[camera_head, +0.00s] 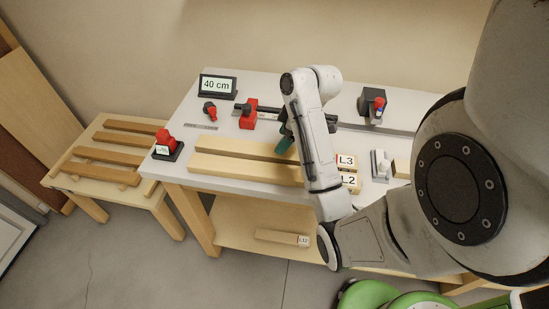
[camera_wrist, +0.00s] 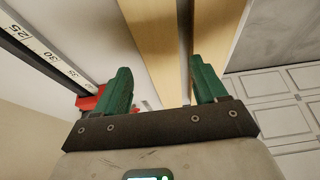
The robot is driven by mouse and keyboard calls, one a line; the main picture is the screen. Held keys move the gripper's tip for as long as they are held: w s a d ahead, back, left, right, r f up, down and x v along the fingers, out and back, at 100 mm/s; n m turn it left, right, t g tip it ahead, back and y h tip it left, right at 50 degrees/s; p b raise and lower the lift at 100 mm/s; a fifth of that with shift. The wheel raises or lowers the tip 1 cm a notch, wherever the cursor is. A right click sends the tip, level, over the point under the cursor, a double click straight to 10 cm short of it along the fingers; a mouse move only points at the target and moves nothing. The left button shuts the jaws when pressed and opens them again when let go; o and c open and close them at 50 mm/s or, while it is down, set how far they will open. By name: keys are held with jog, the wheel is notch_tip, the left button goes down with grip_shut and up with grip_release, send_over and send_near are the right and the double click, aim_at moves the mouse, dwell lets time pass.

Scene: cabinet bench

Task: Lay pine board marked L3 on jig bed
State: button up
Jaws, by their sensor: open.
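The pine board marked L3 (camera_head: 240,147) lies flat on the bench, its label (camera_head: 346,161) at the right end. The board marked L2 (camera_head: 245,171) lies parallel on the near side, its label partly behind my arm. My gripper (camera_wrist: 163,82) is open and empty, with teal fingers. In the wrist view, the L3 board (camera_wrist: 155,45) runs between the fingers, and the right finger is at the gap beside the L2 board (camera_wrist: 218,40). I cannot tell whether the fingers touch wood. A dark rail (camera_head: 345,126) with a scale runs behind the boards; no part is clearly identifiable as the jig bed.
A red clamp (camera_head: 249,115), a display reading 40 cm (camera_head: 217,86) and a red-and-black device (camera_head: 168,146) stand on the bench. A grey fixture (camera_head: 380,165) stands right of the labels. Another board (camera_head: 282,237) lies on the lower shelf. A slatted side table (camera_head: 108,150) stands left.

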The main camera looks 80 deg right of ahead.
jog(key=shift+w+f, duration=0.15)
jog(key=shift+f, duration=0.3)
jog(key=b+x, duration=0.4)
jog(key=x, duration=0.1)
jog(key=c, duration=1.2)
jog(key=shift+r, duration=0.1)
jog(key=shift+c, duration=0.4)
jog(key=shift+r, duration=0.1)
